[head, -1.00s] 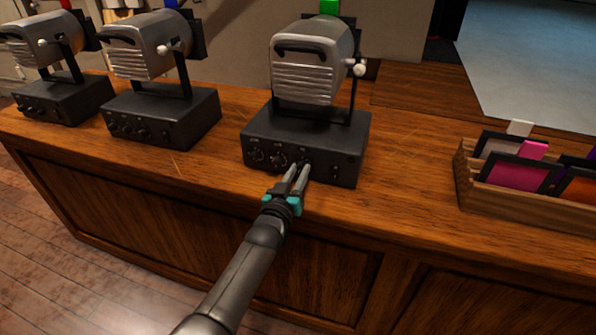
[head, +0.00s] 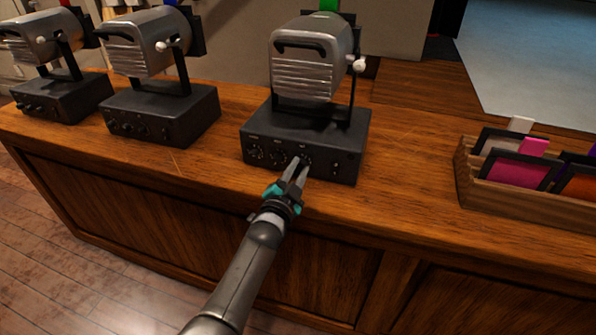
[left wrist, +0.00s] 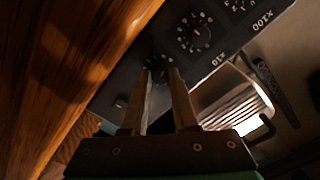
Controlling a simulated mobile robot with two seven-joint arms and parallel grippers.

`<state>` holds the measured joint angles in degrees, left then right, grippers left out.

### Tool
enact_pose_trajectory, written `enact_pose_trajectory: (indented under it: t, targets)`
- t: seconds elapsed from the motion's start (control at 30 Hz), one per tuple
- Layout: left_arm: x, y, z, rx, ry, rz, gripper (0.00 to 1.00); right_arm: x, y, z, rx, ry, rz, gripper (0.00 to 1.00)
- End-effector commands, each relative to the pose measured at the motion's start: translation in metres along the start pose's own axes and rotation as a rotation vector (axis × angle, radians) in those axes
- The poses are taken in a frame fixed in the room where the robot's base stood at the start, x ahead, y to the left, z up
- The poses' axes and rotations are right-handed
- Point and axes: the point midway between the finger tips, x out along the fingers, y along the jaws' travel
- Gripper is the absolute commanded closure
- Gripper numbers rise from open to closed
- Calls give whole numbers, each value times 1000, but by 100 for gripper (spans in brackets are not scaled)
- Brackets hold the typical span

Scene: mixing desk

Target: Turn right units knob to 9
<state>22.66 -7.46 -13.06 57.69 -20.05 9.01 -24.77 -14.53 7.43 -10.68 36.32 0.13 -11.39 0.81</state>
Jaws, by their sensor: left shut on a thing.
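The right lamp (head: 312,60) stands on a black control box (head: 258,130) with a row of small dials on its front. My left gripper (head: 299,163) reaches up to the third dial from the left, the units knob (head: 305,159). In the left wrist view the fingertips (left wrist: 158,76) close around this knob, which they largely hide. The x10 dial (left wrist: 194,33) beside it shows white marks and a pointer. The number the units knob points to cannot be read. My right gripper is not in view.
Two similar lamps on black boxes (head: 160,113) (head: 65,98) stand to the left on the wooden desk (head: 410,165). A wooden rack (head: 520,203) with coloured framed cards is at the right. The desk between box and rack is clear.

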Motion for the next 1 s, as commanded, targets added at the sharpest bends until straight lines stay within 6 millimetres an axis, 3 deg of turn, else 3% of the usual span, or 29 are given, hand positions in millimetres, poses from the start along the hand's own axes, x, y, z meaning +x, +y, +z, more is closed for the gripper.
enact_pose_trajectory:
  t: [0.4, 1.0]
  targets:
    - [0, 0, 0, 253, 0, -1, 100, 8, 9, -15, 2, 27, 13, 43]
    - [0, 0, 0, 317, 0, 0, 100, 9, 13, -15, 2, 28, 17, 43]
